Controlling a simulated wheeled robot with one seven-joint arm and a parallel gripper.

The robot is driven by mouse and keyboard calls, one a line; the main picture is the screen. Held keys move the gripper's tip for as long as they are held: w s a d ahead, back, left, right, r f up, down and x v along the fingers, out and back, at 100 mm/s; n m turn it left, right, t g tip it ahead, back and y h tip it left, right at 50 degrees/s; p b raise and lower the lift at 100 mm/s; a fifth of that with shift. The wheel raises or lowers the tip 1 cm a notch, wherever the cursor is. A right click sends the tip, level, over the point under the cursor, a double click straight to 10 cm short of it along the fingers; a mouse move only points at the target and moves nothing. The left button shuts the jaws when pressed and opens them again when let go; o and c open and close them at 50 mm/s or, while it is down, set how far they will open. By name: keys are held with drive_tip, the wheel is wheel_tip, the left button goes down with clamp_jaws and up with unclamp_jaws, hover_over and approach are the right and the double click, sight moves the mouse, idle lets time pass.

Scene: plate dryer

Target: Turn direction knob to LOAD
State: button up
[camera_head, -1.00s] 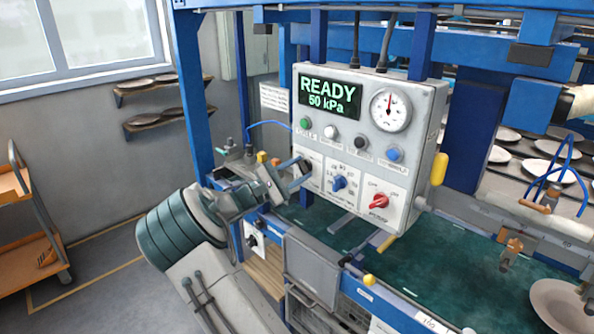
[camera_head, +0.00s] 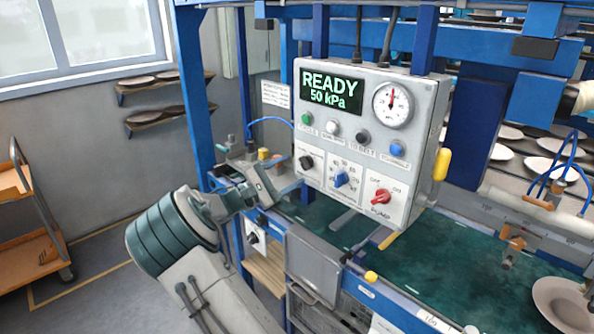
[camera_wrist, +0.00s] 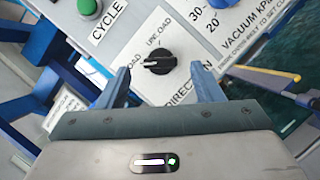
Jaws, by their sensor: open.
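The black direction knob (camera_head: 306,162) is at the lower left of the grey control panel (camera_head: 425,100). In the wrist view the knob (camera_wrist: 160,63) sits on a white DIRECTION label, and its white mark points to picture left. Lettering ending in LOAD is beside it, partly hidden or too small to read fully. My gripper (camera_head: 274,180) is open and empty, left of and below the knob in the head view. In the wrist view my gripper (camera_wrist: 162,80) has one blue finger on each side of the knob's line, apart from it.
The blue vacuum knob (camera_head: 341,180) and red pump knob (camera_head: 381,196) are right of the direction knob. A green button (camera_head: 306,119) is above it. The display (camera_head: 331,92) reads READY 50 kPa. Blue frame posts (camera_head: 192,90) stand left, and the green belt (camera_head: 430,260) runs below.

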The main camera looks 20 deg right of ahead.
drive_tip(key=b+v, duration=0.2)
drive_tip(key=v, duration=0.8)
drive_tip(key=shift+a, duration=0.3)
drive_tip(key=shift+f, duration=0.1)
drive_tip(key=s+d+f+m+g+y, duration=0.2)
drive_tip(key=s+d+y, duration=0.25)
drive_tip(key=s, duration=0.25)
drive_tip(key=s+d+f+m+g+y, duration=0.2)
drive_tip(key=s+d+f+y, duration=0.1)
drive_tip(key=s+y, duration=0.4)
drive_tip(key=s+a+m+t+y, duration=0.2)
drive_tip(key=s+a+y, duration=0.3)
drive_tip(key=s, duration=0.5)
drive_tip(key=s+a+m+t+y, duration=0.3)
drive_tip(key=s+a, duration=0.4)
drive_tip(key=s, duration=0.3)
drive_tip(key=shift+m+t+y, duration=0.3)
drive_tip(key=shift+y, duration=0.55)
